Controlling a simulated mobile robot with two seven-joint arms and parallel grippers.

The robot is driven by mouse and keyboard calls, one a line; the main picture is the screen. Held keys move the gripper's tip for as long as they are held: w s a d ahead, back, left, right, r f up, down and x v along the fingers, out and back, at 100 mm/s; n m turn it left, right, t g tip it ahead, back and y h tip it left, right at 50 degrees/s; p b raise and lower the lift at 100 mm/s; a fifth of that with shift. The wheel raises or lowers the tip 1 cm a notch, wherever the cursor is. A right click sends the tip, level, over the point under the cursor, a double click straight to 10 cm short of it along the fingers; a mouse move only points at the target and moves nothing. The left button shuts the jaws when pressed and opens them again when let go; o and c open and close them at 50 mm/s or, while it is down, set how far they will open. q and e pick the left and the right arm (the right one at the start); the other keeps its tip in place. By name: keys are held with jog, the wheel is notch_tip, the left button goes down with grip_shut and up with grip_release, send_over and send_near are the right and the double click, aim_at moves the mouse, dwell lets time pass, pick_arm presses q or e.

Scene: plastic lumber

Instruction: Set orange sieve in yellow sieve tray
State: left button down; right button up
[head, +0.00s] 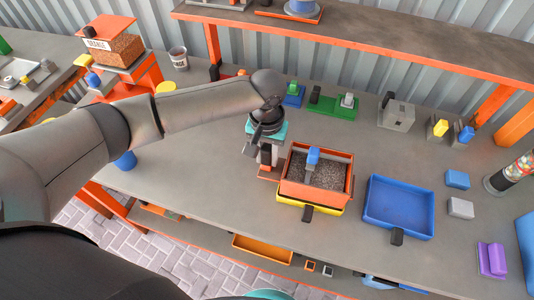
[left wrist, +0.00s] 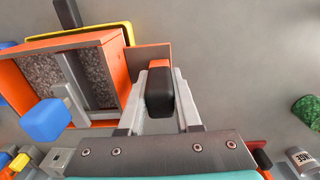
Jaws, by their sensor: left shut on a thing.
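The orange sieve (head: 289,188) is a square box with dark granules and a blue-topped grey piece in it. It also shows in the left wrist view (left wrist: 112,85). My left gripper (head: 268,162) is shut on the sieve's black and orange handle (left wrist: 159,90), on the sieve's left side in the head view. The yellow sieve tray (head: 322,211) is directly under the sieve, mostly hidden by it. Its yellow rim (left wrist: 122,28) shows past the sieve's edge in the left wrist view. I cannot tell if the sieve rests fully in it. My right gripper is not in view.
A blue tray (head: 399,207) stands close on the right. Blue (head: 457,179) and grey (head: 460,207) blocks lie beyond it. A green board (head: 330,106) and a grey device (head: 397,114) stand behind. The bench front left of the sieve is clear.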

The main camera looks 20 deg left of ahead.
pick_arm(q)
jog(key=shift+f, duration=0.7)
dwell(0.3)
jog(key=c, duration=0.5)
grip_release()
notch_tip(320, 180, up, 15)
jog(key=shift+r+p, duration=0.15)
jog(key=shift+p, duration=0.9)
